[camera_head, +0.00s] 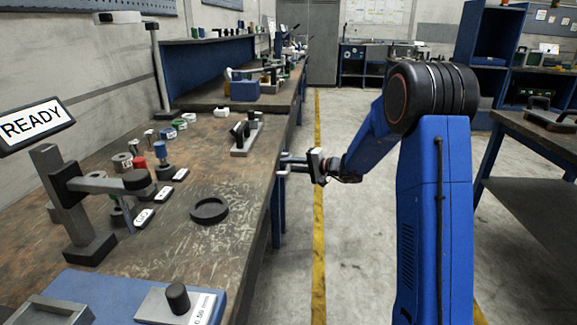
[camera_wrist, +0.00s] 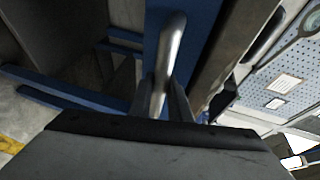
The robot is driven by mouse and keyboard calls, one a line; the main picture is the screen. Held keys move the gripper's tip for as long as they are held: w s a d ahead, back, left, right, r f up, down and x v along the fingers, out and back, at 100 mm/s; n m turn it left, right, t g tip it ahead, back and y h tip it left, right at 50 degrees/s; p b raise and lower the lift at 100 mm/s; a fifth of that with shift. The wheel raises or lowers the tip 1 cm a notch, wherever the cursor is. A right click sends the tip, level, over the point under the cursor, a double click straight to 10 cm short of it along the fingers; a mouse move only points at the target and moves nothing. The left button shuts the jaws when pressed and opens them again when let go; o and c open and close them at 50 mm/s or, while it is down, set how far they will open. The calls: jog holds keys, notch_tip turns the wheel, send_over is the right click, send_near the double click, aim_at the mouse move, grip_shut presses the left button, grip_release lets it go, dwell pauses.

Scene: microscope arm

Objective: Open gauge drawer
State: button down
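A pale metal bar handle (camera_wrist: 172,45) stands out in front of a blue panel (camera_wrist: 205,12), which looks like a drawer front, in the wrist view. My gripper (camera_wrist: 164,98) has its fingers on either side of the near part of the handle. Whether they press on it cannot be made out. In the head view my gripper (camera_head: 290,165) is at the right edge of the workbench (camera_head: 225,220), its two fingers one above the other and pointing left. The drawer front is hidden below the bench edge there.
A microscope-like stand (camera_head: 65,200), a dark ring (camera_head: 209,210) and several small parts stand on the bench. A READY sign (camera_head: 35,125) is at the left. The aisle floor (camera_head: 350,250) with its yellow line is clear. Another table (camera_head: 540,130) is at the right.

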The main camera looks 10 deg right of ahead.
jog(key=s+d, duration=0.4)
jog(key=d, duration=0.9)
jog(key=s+d, duration=0.5)
jog(key=d, duration=0.9)
jog(key=shift+d, duration=0.3)
jog(key=c, duration=1.6)
grip_release()
jog(key=shift+c, duration=0.2)
jog(key=v, duration=1.7)
jog(key=shift+s+d, duration=0.2)
jog(key=shift+d, duration=0.05)
